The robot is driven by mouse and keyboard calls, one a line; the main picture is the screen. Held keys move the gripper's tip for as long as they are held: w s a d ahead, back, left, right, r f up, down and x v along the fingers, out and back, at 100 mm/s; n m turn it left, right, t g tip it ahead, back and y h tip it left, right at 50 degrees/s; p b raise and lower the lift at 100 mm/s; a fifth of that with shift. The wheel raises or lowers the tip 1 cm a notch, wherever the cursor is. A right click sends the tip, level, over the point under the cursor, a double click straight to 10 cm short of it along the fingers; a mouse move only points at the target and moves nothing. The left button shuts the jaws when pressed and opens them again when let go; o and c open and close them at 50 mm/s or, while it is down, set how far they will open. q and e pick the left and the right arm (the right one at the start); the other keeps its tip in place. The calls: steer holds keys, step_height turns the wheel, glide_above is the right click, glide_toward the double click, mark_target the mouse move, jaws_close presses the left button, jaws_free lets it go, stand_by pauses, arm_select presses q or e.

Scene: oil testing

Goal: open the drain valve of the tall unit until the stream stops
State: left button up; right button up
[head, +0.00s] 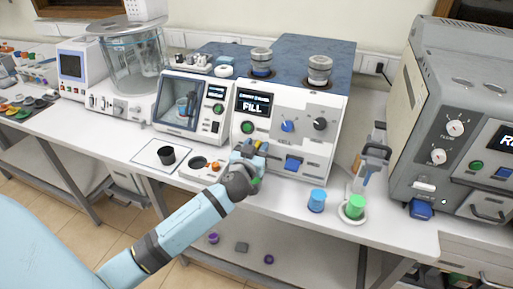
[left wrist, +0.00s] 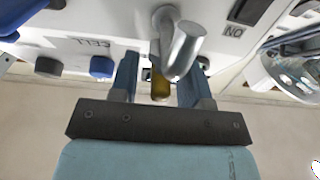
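The tall unit (head: 322,110) is white with a blue top, and its display (head: 253,104) reads FILL. My left gripper (head: 258,152) is at the lower left of its front. In the left wrist view my left gripper (left wrist: 160,85) has its two blue fingers apart, below a bent metal spout (left wrist: 186,48). A yellow-brown piece (left wrist: 160,86) sits between the fingers, with gaps visible beside it; I cannot tell whether it is a valve part or oil. No clear stream shows. My right gripper is not in view.
A blue cup (head: 316,201) and a green cup (head: 355,207) stand near the front edge, with a grey stand (head: 374,160) behind. A grey unit (head: 455,130) is at right.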

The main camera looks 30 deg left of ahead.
arm_select(q)
steer(key=shift+f, duration=0.1)
steer(key=shift+s+d, duration=0.1)
steer(key=shift+s, duration=0.2)
steer(key=b+v, duration=0.3)
steer(key=v, duration=1)
steer(key=shift+s, duration=0.1)
steer(key=s+d+f+m+g+h+p, duration=0.5)
steer(key=s+d+f, duration=0.8)
steer(key=f, duration=0.3)
steer(key=s+g+h+p, duration=0.1)
steer(key=h+p, duration=0.1)
steer(key=p, duration=0.1)
steer(key=shift+d+f+m+h, duration=0.2)
steer(key=shift+f+m+h, duration=0.1)
steer(key=shift+f+m, duration=0.1)
